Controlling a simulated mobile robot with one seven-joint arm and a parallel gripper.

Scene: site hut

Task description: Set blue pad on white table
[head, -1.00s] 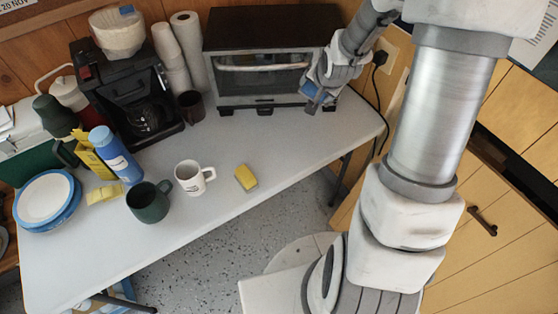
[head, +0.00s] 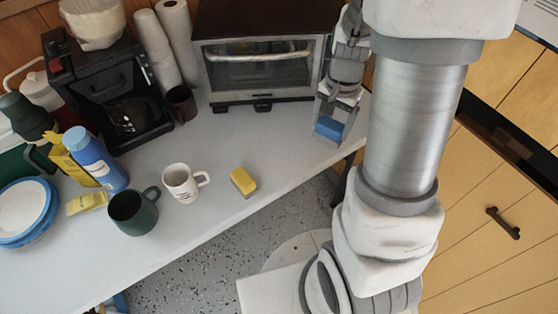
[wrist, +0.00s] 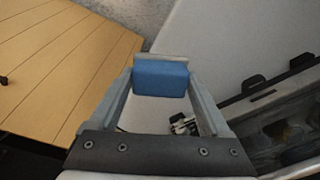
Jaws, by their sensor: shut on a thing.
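My gripper (head: 330,132) is shut on the blue pad (head: 328,127). It holds the pad over the right end of the white table (head: 280,137), to the right of the toaster oven. In the wrist view the blue pad (wrist: 160,79) sits between the two fingers at their tips. The white table (wrist: 222,45) shows beyond and to the right of it. I cannot tell whether the pad touches the table or hangs just above it.
A toaster oven (head: 262,60) stands left of my gripper. A yellow sponge (head: 243,181), a white mug (head: 181,184), a green mug (head: 133,212) and a blue bottle (head: 96,160) stand further left. Bare tabletop lies in front of the oven. Wooden cabinets (head: 500,180) are at the right.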

